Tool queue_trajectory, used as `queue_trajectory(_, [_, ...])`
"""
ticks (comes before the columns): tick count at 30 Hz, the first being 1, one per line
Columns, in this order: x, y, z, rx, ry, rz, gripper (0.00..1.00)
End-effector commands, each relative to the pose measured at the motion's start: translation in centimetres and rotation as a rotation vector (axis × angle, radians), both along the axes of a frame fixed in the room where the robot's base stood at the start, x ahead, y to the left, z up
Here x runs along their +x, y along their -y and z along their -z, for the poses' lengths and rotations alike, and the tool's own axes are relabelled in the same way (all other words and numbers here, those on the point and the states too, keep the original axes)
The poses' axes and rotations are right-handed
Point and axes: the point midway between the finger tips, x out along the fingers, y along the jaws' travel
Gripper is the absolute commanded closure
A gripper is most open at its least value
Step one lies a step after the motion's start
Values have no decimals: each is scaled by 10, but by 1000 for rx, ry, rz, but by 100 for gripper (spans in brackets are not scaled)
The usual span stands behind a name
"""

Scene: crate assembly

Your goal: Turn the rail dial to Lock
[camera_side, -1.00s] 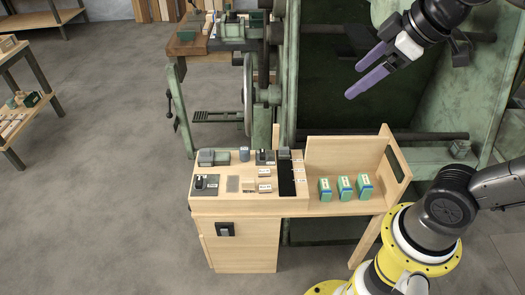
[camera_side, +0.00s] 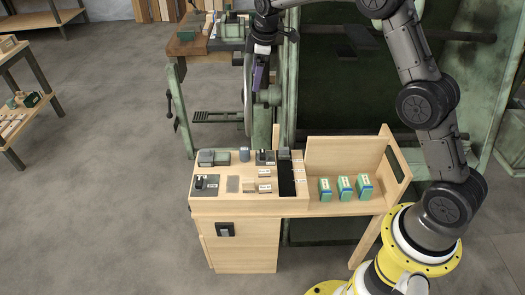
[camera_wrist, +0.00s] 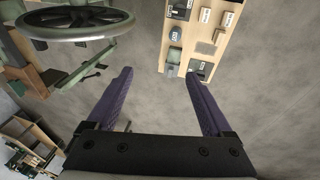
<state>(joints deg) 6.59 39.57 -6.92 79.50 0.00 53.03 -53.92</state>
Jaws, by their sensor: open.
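The wooden control bench (camera_side: 250,205) stands in the middle of the side view, with switches, blocks and labels on its top. A dark plate with a small handle (camera_side: 206,183) sits at its front left. A similar dark unit with a knob (camera_side: 265,157) sits at its back right. Labels are too small to read, so I cannot tell which is the rail dial or its setting. My gripper (camera_side: 258,86), with purple fingers, is empty above and behind the bench. In the wrist view its fingers (camera_wrist: 158,73) are spread, with the bench top (camera_wrist: 216,63) beyond them.
Several green blocks (camera_side: 345,188) stand on the bench's right shelf, beside a raised wooden panel (camera_side: 341,157). A large green machine stands close behind; its handwheel (camera_wrist: 80,22) shows in the wrist view. Open floor (camera_side: 100,200) lies left of the bench.

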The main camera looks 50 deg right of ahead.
Motion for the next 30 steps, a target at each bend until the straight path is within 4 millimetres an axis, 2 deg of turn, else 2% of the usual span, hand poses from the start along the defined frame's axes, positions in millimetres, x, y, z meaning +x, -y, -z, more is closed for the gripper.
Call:
queue_trajectory(1, [8, 5, 31, 3, -37, 1, 15])
queue_trajectory(3, [16, 12, 67, 7, -78, 7, 15])
queue_trajectory(6, [19, 19, 115, 16, -135, 19, 15])
queue_trajectory(10, [12, 24, 164, 26, -205, 30, 15])
queue_trajectory(13, [4, 26, 186, 33, -243, 36, 15])
queue_trajectory(22, [0, 28, 220, 35, -260, 41, 15])
queue_trajectory(30, [0, 28, 273, 35, -259, 40, 15])
